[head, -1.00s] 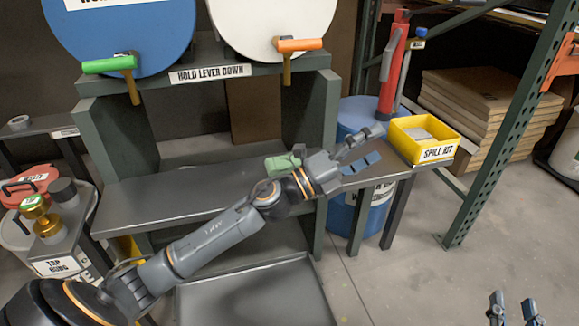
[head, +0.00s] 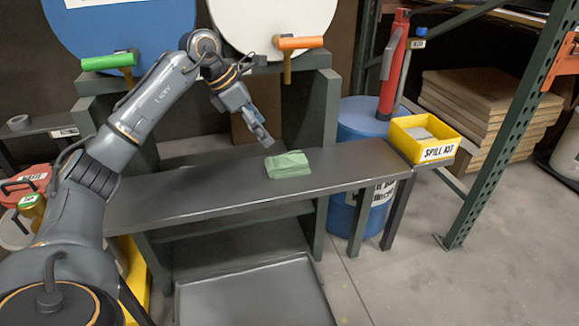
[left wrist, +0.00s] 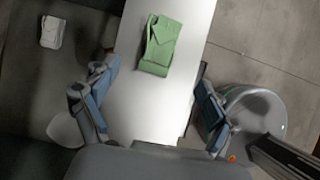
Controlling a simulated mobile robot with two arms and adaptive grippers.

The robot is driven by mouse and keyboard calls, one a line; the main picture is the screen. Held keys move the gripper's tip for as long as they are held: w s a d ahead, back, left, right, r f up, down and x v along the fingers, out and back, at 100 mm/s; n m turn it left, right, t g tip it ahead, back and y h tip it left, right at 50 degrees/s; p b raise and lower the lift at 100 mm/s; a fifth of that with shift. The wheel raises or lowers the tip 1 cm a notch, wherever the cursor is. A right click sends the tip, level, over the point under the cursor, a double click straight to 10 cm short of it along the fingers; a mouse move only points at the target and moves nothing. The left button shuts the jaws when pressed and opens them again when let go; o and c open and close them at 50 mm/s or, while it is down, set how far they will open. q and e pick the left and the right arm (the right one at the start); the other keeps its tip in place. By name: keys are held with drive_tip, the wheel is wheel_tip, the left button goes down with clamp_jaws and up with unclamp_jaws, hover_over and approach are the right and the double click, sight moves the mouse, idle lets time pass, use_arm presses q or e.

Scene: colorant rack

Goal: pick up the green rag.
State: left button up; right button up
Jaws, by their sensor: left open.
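The green rag (head: 287,164) lies folded on the grey shelf (head: 200,196), right of its middle. It also shows in the left wrist view (left wrist: 162,46), beyond the fingers and between their lines. My left gripper (head: 262,140) is above and slightly left of the rag, pointing down towards it, apart from it. In the left wrist view its two blue-padded fingers (left wrist: 152,100) are spread wide with nothing between them. My right gripper is not in view.
The yellow spill kit bin (head: 424,139) stands at the shelf's right end. Drums with a green lever (head: 108,62) and an orange lever (head: 300,43) are above. The shelf is bare around the rag. A grey tray (head: 255,292) lies below.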

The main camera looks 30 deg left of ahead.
sight(287, 160)
use_arm(q)
drive_tip(key=b+x, duration=0.4)
drive_tip(key=x, duration=0.8)
drive_tip(key=shift+d, duration=0.1)
drive_tip(key=c, duration=1.2)
